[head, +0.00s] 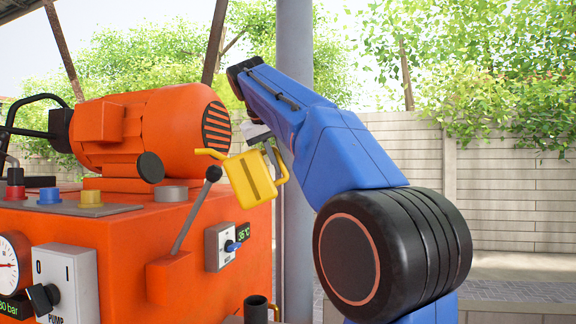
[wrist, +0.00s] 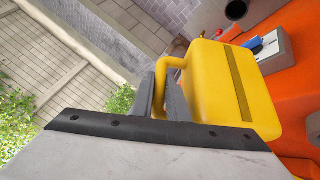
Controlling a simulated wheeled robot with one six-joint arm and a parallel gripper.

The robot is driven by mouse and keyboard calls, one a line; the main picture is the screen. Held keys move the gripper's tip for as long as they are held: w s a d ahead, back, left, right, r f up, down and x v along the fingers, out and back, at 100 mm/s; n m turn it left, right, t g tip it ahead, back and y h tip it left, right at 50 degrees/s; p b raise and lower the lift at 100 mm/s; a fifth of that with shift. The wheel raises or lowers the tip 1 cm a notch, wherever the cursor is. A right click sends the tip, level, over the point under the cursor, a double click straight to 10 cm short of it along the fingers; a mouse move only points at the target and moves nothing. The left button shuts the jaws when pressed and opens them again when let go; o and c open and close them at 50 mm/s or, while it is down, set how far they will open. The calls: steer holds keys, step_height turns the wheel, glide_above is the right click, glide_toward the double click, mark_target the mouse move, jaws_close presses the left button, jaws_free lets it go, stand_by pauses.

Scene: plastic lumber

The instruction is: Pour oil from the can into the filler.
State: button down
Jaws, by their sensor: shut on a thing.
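The yellow can (head: 252,180) is held in the air, tilted, with its spout (head: 210,153) pointing left. My gripper (head: 271,156) is shut on its handle, at the can's right side. The wrist view shows the can (wrist: 235,95) large, with the grey fingers (wrist: 170,88) at its handle. A short grey collar (head: 171,194) on top of the orange machine looks like the filler, with a round black disc (head: 150,167) beside it. The spout tip appears above and right of the collar, apart from it. No oil stream shows.
The orange machine (head: 120,255) fills the left, with a motor (head: 150,130) on top. A black-knobbed lever (head: 196,208) stands up in front, below the spout. A black open tube (head: 257,308) is low at the machine's right end. A grey post (head: 295,60) stands behind.

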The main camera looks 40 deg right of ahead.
mark_target(258, 156)
steer(key=shift+h, duration=0.3)
steer(key=shift+w+a+f, duration=0.1)
steer(key=shift+w+a, duration=0.45)
steer(key=shift+a, duration=0.35)
steer(key=shift+w+a+f, duration=0.1)
steer(key=shift+w+a, duration=0.45)
steer(key=shift+a, duration=0.3)
steer(key=shift+w+a+f, duration=0.1)
steer(key=shift+w+a, duration=0.45)
steer(key=shift+a, duration=0.35)
steer(key=shift+r+n+g+h, duration=0.4)
steer(key=shift+r+n+h, duration=0.15)
steer(key=shift+r, duration=0.65)
steer(key=shift+w+a+r+h, duration=0.15)
steer(key=shift+r+h, duration=0.2)
steer(key=shift+r, duration=0.3)
steer(key=shift+s+a+r+h, duration=0.1)
steer(key=shift+r+h, duration=0.2)
steer(key=shift+r, duration=0.35)
stand_by(2.5)
